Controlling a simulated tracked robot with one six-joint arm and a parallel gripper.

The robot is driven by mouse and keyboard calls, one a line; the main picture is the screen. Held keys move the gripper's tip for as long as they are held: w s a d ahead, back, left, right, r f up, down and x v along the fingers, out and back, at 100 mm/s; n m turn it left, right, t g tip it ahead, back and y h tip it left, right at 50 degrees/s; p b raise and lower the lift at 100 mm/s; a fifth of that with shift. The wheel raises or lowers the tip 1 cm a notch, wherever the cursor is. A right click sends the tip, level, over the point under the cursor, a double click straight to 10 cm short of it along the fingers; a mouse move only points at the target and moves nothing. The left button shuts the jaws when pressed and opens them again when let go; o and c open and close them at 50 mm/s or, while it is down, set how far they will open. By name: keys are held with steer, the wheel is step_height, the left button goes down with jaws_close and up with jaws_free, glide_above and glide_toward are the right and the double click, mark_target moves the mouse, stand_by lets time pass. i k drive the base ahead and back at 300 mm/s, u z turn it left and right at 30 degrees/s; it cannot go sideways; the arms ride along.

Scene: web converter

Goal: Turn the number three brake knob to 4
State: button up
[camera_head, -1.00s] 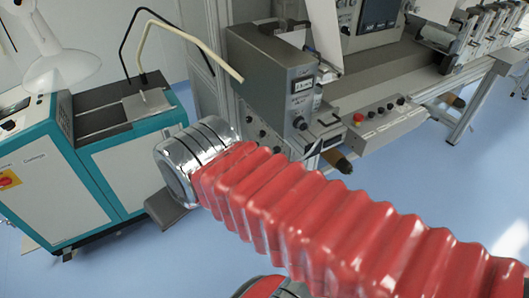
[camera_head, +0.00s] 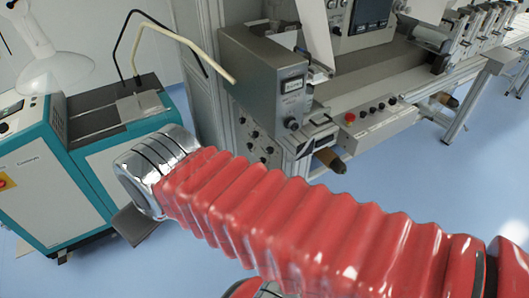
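Several small dark knobs (camera_head: 254,134) sit on the pale lower panel of the machine, below the grey control box. Their numbers and settings are too small to read, so I cannot tell which is the number three brake knob. My red ribbed arm crosses the front of the view, and its silver wrist is at the left, apart from the knobs. A dark flat part below the wrist may belong to my gripper (camera_head: 136,223). No fingertips show, so I cannot tell whether it is open or shut. The arm may hide lower parts of the panel.
The grey control box (camera_head: 255,75) has a small display and a dark knob (camera_head: 291,123) on its front. A panel with a red button (camera_head: 350,117) stands to its right. A teal and white cabinet (camera_head: 45,190) stands at the left. Blue floor is open at the right.

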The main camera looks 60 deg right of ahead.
mark_target(269, 150)
steer(key=u, duration=0.05)
steer(key=i, duration=1)
steer(key=z, duration=0.05)
